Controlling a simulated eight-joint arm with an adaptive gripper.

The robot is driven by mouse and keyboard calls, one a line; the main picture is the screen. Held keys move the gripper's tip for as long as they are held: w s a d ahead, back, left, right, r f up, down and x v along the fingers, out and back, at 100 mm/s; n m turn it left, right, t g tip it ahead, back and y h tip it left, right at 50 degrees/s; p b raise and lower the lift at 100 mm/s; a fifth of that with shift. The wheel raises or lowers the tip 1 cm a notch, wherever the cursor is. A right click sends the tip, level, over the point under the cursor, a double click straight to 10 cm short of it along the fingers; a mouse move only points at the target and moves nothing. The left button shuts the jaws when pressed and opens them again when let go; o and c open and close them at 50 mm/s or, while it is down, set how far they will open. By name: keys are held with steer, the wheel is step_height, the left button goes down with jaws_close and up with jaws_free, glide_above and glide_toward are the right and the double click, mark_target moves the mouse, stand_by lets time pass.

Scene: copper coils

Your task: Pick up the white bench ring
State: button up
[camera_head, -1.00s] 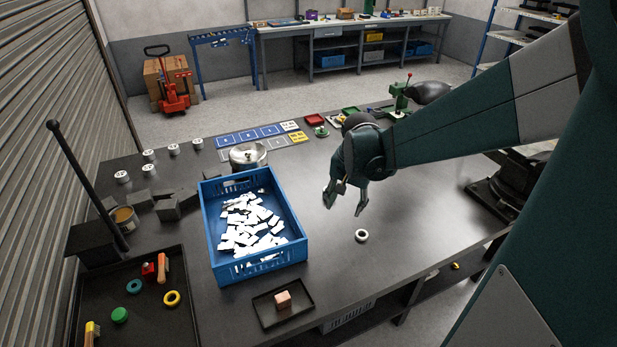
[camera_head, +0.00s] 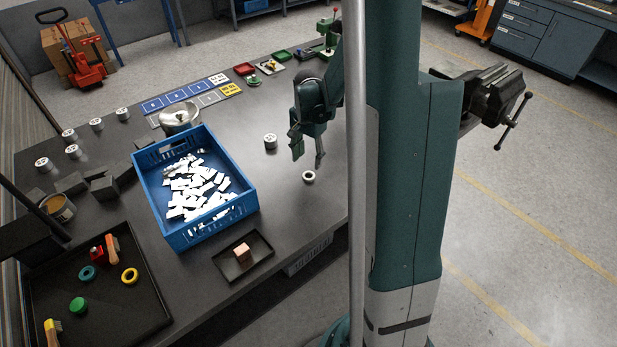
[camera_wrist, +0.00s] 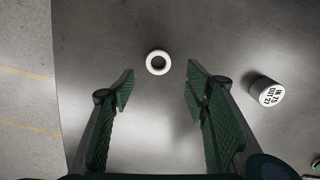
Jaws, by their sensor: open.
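The white bench ring (camera_head: 308,176) lies flat on the dark workbench, near its front edge. In the wrist view the white ring (camera_wrist: 158,62) shows ahead of the fingertips, roughly midway between them, with its dark hole visible. My gripper (camera_head: 306,160) is open and empty, pointing down just above and behind the ring in the head view. In the wrist view both green fingers of my gripper (camera_wrist: 160,80) are spread apart and do not touch the ring.
A white labelled cylinder (camera_wrist: 266,92) stands right of the fingers, also in the head view (camera_head: 270,141). A blue crate (camera_head: 246,208) of white pieces stands left. A small black tray (camera_head: 262,262) holds a pinkish block (camera_head: 242,252). Bare bench surrounds the ring.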

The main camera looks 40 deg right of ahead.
mark_target(309, 178)
steer(key=shift+f, duration=0.1)
stand_by(0.3)
steer(key=shift+f, duration=1.25)
steer(key=shift+f, duration=0.15)
steer(key=shift+s+f+b, duration=0.1)
steer(key=shift+f+b, duration=0.55)
steer(key=shift+f, duration=1.8)
steer(key=c, duration=1)
steer(key=shift+r, duration=0.15)
